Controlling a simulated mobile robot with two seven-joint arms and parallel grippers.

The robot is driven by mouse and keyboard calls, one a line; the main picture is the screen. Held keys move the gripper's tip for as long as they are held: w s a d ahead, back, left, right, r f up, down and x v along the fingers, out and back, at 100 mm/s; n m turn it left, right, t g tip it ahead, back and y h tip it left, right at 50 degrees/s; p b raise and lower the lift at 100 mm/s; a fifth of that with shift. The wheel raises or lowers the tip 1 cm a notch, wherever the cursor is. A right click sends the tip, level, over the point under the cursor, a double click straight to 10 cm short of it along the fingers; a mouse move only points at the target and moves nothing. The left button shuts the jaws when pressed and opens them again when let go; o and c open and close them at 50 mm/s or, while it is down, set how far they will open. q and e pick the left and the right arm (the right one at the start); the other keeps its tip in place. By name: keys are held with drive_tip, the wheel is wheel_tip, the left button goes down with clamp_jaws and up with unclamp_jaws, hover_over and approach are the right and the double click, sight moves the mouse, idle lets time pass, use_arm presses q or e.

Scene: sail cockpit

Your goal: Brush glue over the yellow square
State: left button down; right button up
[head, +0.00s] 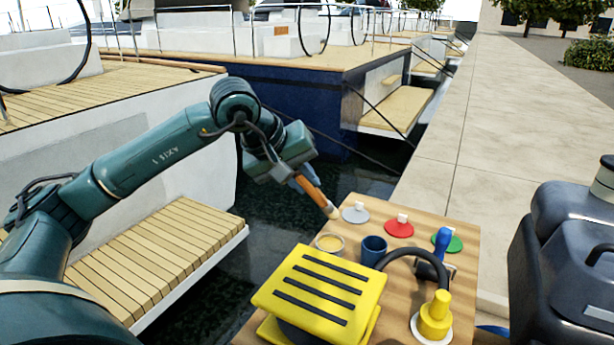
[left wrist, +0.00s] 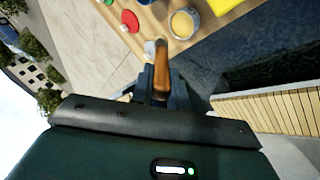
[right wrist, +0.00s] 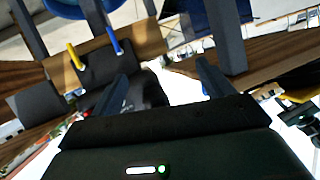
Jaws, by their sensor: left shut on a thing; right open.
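My left gripper (head: 292,172) is shut on the wooden handle of a brush (head: 314,193), held tilted above the far left edge of the wooden table. The brush also shows in the left wrist view (left wrist: 161,72), pointing toward the tabletop. A round open tin with yellowish contents (head: 330,243) stands just below the brush tip; it also shows in the left wrist view (left wrist: 184,23). A yellow slab with dark stripes (head: 320,288) is at the near left of the table. I cannot tell whether it is the yellow square. My right gripper (right wrist: 162,85) is open and empty.
The wooden table (head: 466,235) also holds a blue cup (head: 373,251), grey (head: 354,215), red (head: 398,229) and green (head: 455,243) knobbed discs, a blue-handled tool (head: 441,245) and a yellow fitting with a black hose (head: 434,315). Dark water lies left of the table.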

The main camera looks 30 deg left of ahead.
use_arm(q)
wheel_tip(320, 180, down, 6)
drive_tip(key=b, duration=0.3)
drive_tip(key=shift+s+r+b, duration=0.1)
drive_tip(key=shift+r+b, duration=0.15)
drive_tip(key=shift+b, duration=0.05)
use_arm(e)
drive_tip(key=shift+s+d+r+t, duration=0.25)
drive_tip(key=shift+s+d+t, duration=0.15)
drive_tip(key=shift+d+t, duration=0.25)
use_arm(q)
drive_tip(key=shift+f+b, duration=0.35)
use_arm(e)
drive_tip(key=shift+f, duration=0.45)
use_arm(q)
drive_tip(key=shift+f+b, duration=0.4)
drive_tip(key=shift+f, duration=0.1)
use_arm(e)
drive_tip(key=shift+f, duration=0.35)
idle(0.6)
use_arm(q)
drive_tip(key=shift+r+p, duration=2.7)
drive_tip(key=shift+r, duration=0.95)
use_arm(e)
drive_tip(key=shift+r, duration=2.7)
